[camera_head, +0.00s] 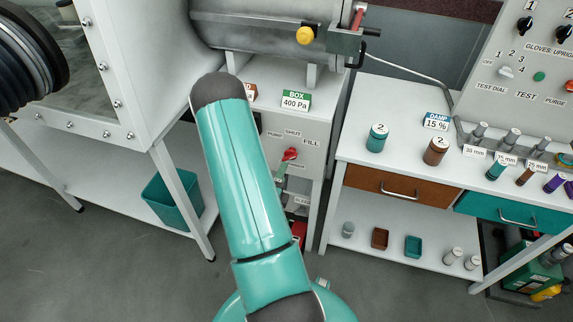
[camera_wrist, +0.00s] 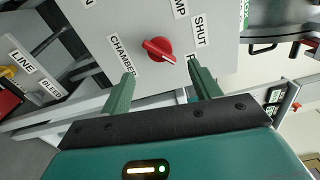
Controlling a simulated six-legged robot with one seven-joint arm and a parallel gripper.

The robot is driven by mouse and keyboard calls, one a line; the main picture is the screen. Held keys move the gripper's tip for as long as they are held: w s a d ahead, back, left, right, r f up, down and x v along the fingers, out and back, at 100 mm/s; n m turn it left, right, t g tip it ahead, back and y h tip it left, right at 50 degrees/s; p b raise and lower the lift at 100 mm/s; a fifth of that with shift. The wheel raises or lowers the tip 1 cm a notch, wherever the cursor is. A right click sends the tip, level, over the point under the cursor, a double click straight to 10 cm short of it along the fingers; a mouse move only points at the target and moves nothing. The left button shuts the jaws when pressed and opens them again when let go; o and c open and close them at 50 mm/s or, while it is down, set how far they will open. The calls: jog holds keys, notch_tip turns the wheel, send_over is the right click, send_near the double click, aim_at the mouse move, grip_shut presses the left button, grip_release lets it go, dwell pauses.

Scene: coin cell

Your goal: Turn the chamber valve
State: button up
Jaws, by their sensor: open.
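The chamber valve is a red round knob with a raised bar (camera_wrist: 158,48) on a grey panel, with CHAMBER, SHUT and partly cut-off PUMP labels around it. In the wrist view its bar slants from upper left to lower right; a label at lower right is partly hidden by a finger. The knob also shows in the head view (camera_head: 290,154), just right of my arm, below the SHUT and FILL labels. My gripper (camera_wrist: 160,68) is open and empty, its two green fingers spread below the knob in the picture, apparently not touching it. In the head view my arm hides most of it.
A steel chamber (camera_head: 270,30) with a yellow knob (camera_head: 305,35) sits above the panel. A white bench (camera_head: 390,165) with jars and drawers stands at right. A glovebox stands at left, with a teal bin (camera_head: 172,200) below. LINE and BLEED labels (camera_wrist: 22,62) show at wrist-view left.

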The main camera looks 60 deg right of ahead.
jog(key=a, duration=0.4)
jog(key=shift+s+a, duration=0.4)
jog(key=shift+w, duration=0.1)
